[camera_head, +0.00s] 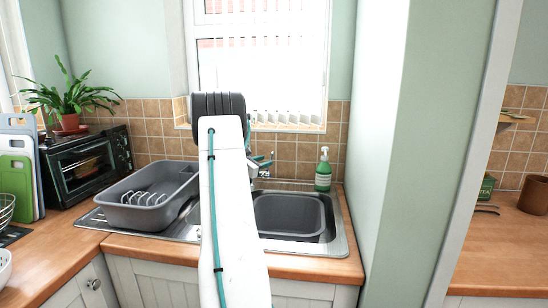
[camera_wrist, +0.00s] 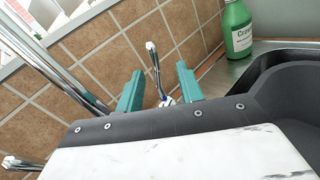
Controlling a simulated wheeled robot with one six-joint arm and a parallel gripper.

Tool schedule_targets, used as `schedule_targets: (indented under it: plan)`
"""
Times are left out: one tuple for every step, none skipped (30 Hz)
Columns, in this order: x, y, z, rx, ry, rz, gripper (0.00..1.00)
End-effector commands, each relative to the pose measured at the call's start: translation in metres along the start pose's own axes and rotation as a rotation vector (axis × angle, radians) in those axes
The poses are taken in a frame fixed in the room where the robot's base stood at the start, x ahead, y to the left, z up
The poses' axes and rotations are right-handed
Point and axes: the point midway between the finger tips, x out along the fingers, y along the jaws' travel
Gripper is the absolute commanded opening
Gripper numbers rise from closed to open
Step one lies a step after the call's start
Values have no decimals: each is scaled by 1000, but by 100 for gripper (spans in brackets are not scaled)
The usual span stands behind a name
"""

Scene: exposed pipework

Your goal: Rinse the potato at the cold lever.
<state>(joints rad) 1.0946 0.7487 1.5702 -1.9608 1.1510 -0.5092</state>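My gripper (camera_wrist: 161,72) is open, its two teal fingers apart. In the head view, the gripper (camera_head: 262,163) is partly hidden behind my arm, at the back of the sink. A chrome tap lever (camera_wrist: 154,58) shows between the fingers in the wrist view, with gaps on both sides. A small coloured mark shows near its base; I cannot tell for certain whether this is the cold lever. A second chrome lever (camera_wrist: 22,163) is at the lower left. A chrome spout (camera_wrist: 58,64) runs across the upper left. I see no potato in either view.
The sink (camera_head: 330,246) holds a grey basin (camera_head: 290,214). A grey dish tub (camera_head: 150,216) sits on the drainer to the left. A green soap bottle (camera_head: 323,172) stands behind the sink at right, also in the wrist view (camera_wrist: 238,30). A wall borders the sink's right.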

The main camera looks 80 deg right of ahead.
Motion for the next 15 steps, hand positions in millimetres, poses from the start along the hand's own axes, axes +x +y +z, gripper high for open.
schedule_targets:
  plan:
    - [1, 6, 4, -26, -14, 24, 37]
    - [1, 8, 4, -43, -18, 34, 37]
    - [3, 8, 4, -62, -20, 39, 37]
    - [5, 8, 4, -67, -19, 37, 37]
    - [7, 8, 4, -70, -18, 36, 37]
    - [12, 8, 4, -71, -18, 35, 37]
    - [16, 8, 4, -70, -18, 35, 37]
    - [20, 8, 4, -70, -18, 35, 37]
    - [27, 8, 4, -69, -18, 35, 37]
    - [32, 8, 4, -69, -18, 34, 37]
    - [37, 8, 4, -69, -17, 33, 37]
    - [44, 8, 4, -67, -17, 34, 37]
    - [48, 9, 4, -67, -17, 34, 37]
    - [53, 9, 5, -67, -17, 34, 37]
    - [59, 9, 5, -67, -17, 34, 37]
